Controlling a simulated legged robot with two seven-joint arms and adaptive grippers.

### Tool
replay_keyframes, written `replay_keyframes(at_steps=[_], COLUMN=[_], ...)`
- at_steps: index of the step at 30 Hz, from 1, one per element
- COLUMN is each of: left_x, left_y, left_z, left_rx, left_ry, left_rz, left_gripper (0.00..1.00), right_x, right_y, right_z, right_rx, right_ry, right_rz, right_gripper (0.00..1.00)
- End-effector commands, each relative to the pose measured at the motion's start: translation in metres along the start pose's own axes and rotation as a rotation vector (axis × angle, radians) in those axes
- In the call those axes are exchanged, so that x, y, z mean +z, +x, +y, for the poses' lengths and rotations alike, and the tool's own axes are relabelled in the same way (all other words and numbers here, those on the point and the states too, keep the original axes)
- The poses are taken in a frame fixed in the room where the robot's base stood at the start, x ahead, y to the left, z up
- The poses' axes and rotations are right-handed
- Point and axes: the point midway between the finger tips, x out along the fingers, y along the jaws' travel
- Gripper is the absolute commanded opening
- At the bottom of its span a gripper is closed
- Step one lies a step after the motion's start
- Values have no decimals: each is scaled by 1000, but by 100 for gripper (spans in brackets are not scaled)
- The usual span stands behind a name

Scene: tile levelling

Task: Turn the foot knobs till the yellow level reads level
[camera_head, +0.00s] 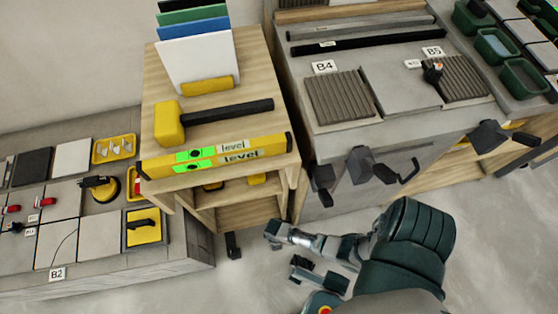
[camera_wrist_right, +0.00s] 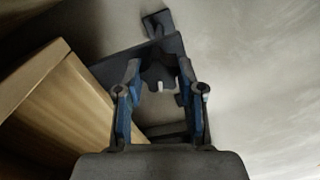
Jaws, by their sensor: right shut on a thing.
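The yellow level (camera_head: 215,155) lies along the front edge of the wooden stand's (camera_head: 183,68) top, with green vials; the bubbles are too small to read. A dark foot (camera_head: 232,245) shows on the floor at the stand's lower right. My right arm comes in from the lower right and its end is near that foot. In the right wrist view my right gripper (camera_wrist_right: 160,80) is shut on a dark foot knob (camera_wrist_right: 158,88) with a white mark, beside the stand's wooden side (camera_wrist_right: 62,100). How far the knob is turned cannot be told. My left gripper is not in view.
A yellow mallet (camera_head: 170,122) and upright tiles (camera_head: 200,60) are on the stand. A low platform with tiles and tools (camera_head: 170,275) lies left. A grey bench (camera_head: 340,150) with dark fittings (camera_head: 362,166) stands right. Open floor lies in front.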

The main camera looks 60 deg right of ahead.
Motion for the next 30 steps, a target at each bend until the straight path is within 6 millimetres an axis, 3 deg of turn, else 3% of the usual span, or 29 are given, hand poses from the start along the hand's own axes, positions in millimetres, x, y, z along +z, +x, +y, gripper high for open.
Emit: replay_keyframes(at_steps=[9,22,23,24,26,30], left_x=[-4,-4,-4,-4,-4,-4], left_y=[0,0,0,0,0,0], left_z=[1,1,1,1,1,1], left_rx=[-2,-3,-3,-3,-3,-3], left_ry=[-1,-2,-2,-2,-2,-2], left_rz=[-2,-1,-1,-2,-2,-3], left_gripper=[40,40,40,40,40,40], right_x=[6,7,7,8,7,4], right_y=[2,4,4,4,3,2], right_z=[2,2,2,2,1,1], right_rx=[3,3,2,2,2,1], right_ry=[102,114,114,114,114,113], right_rz=[-11,-15,-15,-15,-14,-8], right_gripper=[3,3,40,50,63,63])
